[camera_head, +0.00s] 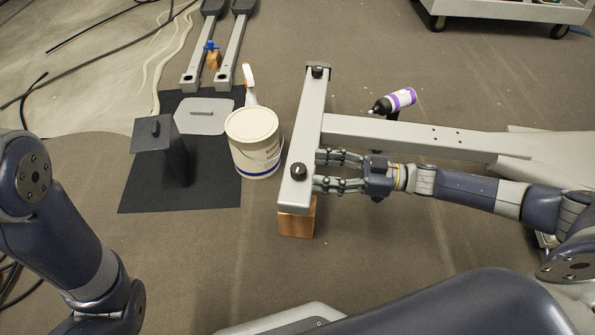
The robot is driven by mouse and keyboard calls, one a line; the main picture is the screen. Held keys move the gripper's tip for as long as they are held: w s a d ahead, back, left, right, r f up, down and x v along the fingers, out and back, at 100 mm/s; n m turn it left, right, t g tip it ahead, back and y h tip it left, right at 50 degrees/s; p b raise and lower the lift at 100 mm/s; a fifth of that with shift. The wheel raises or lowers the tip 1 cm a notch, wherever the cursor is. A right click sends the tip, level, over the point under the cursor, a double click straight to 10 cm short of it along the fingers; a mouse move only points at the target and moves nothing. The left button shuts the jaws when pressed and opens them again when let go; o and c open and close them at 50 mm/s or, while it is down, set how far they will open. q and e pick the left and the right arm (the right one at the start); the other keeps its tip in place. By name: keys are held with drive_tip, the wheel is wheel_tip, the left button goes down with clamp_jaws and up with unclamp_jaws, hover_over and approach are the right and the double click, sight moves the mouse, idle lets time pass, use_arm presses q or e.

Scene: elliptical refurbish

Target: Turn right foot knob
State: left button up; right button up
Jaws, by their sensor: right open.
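A grey T-shaped elliptical frame has a crossbar foot (306,120) running up and down the picture. A black foot knob (298,171) sits on the crossbar's near end, and a second dark knob (316,72) sits on its far end. My right gripper (318,171) comes in from the right with its fingers open, one above the other in the picture. Its fingertips point left at the near knob and are just right of it, with a small gap. My left arm shows at the left edge; its gripper is out of view.
A wooden block (297,222) stands under the crossbar's near end. A white bucket (254,158) is close to its left, with a black mat (215,193) beyond. A black and purple bottle (394,101) is above the long beam (420,137). Bare carpet lies below the block.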

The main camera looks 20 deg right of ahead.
sight(298, 167)
drive_tip(key=b+x, duration=0.2)
drive_tip(key=x, duration=0.4)
drive_tip(key=shift+c, duration=0.6)
drive_tip(key=c, duration=1)
